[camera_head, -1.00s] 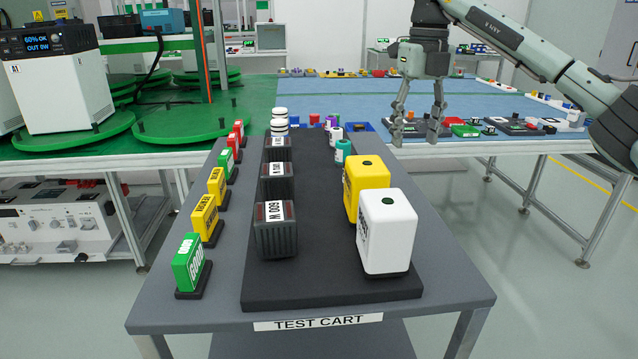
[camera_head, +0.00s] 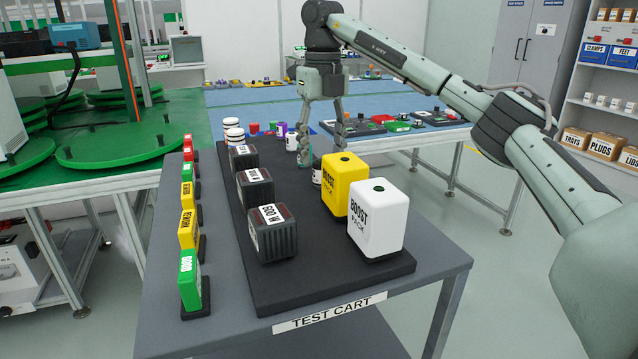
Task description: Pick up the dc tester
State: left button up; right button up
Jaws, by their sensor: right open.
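No object carries a readable "dc tester" label, so I cannot tell which one it is. My right gripper (camera_head: 322,156) is open, pointing down over the far right part of the black mat (camera_head: 290,280) on the test cart, just behind the yellow boost pack (camera_head: 346,181). A small white-and-dark item (camera_head: 316,173) shows beneath and between its fingers, partly hidden by the yellow pack. I cannot tell whether the fingers touch anything. My left gripper is not in view.
A white boost pack (camera_head: 378,222) stands in front of the yellow one. Dark ribbed blocks (camera_head: 272,235) line the mat's left side, with white stacked discs (camera_head: 233,132) behind. Coloured label blocks (camera_head: 190,280) stand along the cart's left edge. A blue-topped table (camera_head: 400,108) lies beyond.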

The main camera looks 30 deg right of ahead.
jog(key=f, duration=0.4)
jog(key=shift+s+a+f, duration=0.1)
jog(key=shift+a+f, duration=0.1)
jog(key=shift+f, duration=0.05)
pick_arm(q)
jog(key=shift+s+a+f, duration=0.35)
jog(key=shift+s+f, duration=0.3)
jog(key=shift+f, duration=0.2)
pick_arm(e)
jog(key=c, duration=0.9)
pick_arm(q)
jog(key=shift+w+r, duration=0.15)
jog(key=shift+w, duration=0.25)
pick_arm(e)
grip_shut()
